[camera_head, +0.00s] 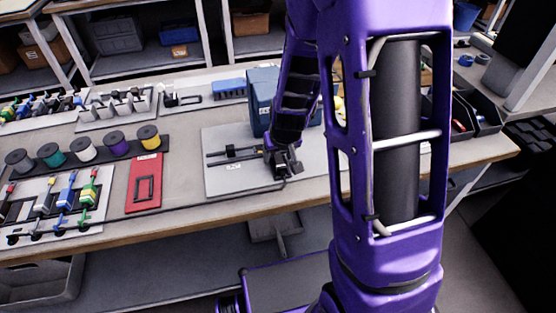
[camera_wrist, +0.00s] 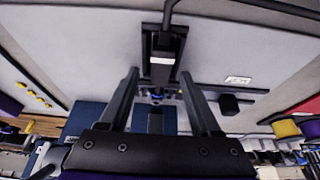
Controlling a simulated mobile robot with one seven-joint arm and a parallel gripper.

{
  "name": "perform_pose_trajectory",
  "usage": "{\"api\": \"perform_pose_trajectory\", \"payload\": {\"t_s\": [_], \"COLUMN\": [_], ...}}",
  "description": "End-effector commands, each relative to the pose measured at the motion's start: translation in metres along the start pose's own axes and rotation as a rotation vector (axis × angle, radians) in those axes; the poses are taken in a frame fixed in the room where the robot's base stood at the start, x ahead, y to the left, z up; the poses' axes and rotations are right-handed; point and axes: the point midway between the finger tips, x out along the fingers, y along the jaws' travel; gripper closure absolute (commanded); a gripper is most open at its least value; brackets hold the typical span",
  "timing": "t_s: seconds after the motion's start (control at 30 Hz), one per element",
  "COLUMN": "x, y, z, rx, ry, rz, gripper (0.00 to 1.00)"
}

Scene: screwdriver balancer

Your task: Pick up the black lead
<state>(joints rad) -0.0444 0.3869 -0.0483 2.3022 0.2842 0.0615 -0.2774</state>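My gripper (camera_head: 284,167) is over the right part of a pale grey board (camera_head: 215,140) on the bench. In the wrist view my gripper (camera_wrist: 160,74) has its two fingers spread apart, with nothing clasped between them. A black block with a white band (camera_wrist: 162,60) lies just beyond the fingertips. A black lead (camera_wrist: 172,14) runs from near this block and bends off to the right. Whether the fingers touch the block cannot be told. In the head view my gripper and arm hide most of this spot.
A blue box (camera_head: 262,95) stands close behind my gripper. Black rod-like parts (camera_head: 230,154) lie on the board to the left. A red plate (camera_head: 145,184) and several spools (camera_head: 84,149) are farther left. Black bins (camera_head: 474,112) stand at the right end.

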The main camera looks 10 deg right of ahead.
Motion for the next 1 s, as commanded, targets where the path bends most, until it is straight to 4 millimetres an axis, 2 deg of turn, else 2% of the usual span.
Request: {"api": "perform_pose_trajectory", "payload": {"t_s": [0.03, 0.33, 0.77, 1.0], "x": [-0.0001, -0.0002, -0.0010, -0.0058], "y": [0.0000, 0.0000, 0.0003, 0.0025], "z": [0.0002, 0.0003, -0.0008, -0.0085], "rx": [0.000, 0.000, 0.000, 0.000], "ry": [0.000, -0.001, 0.000, -0.001], "rz": [0.000, 0.000, 0.000, 0.000], "gripper": [0.46, 1.00, 1.00, 1.00]}}
